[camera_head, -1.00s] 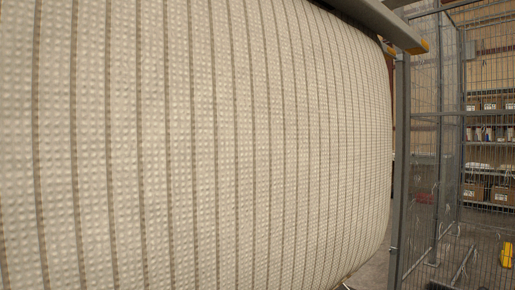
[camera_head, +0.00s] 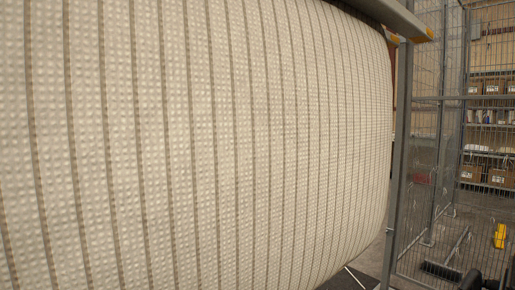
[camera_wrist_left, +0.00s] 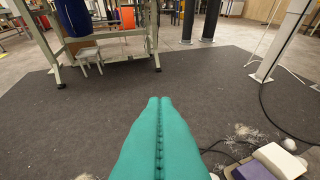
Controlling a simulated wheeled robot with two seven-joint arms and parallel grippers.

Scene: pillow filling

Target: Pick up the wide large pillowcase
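A very large cream fabric surface with thin brown stripes and a dimpled texture (camera_head: 210,150) fills most of the head view. It bulges outward on the right. Its left, upper and lower ends run out of frame, so I cannot tell whether it is the wide large pillowcase. My left gripper (camera_wrist_left: 160,100) shows in the left wrist view as two long teal fingers lying side by side along a dark toothed seam. It is shut, with nothing visible between the fingers, and points over dark flooring. My right gripper is not in view.
In the head view, a grey metal bar (camera_head: 395,18) crosses the top right beside a wire mesh fence (camera_head: 425,150), with shelves of boxes behind. In the wrist view, dark matting (camera_wrist_left: 90,110) is mostly open; a table frame (camera_wrist_left: 100,45), a black cable and white fluff are around it.

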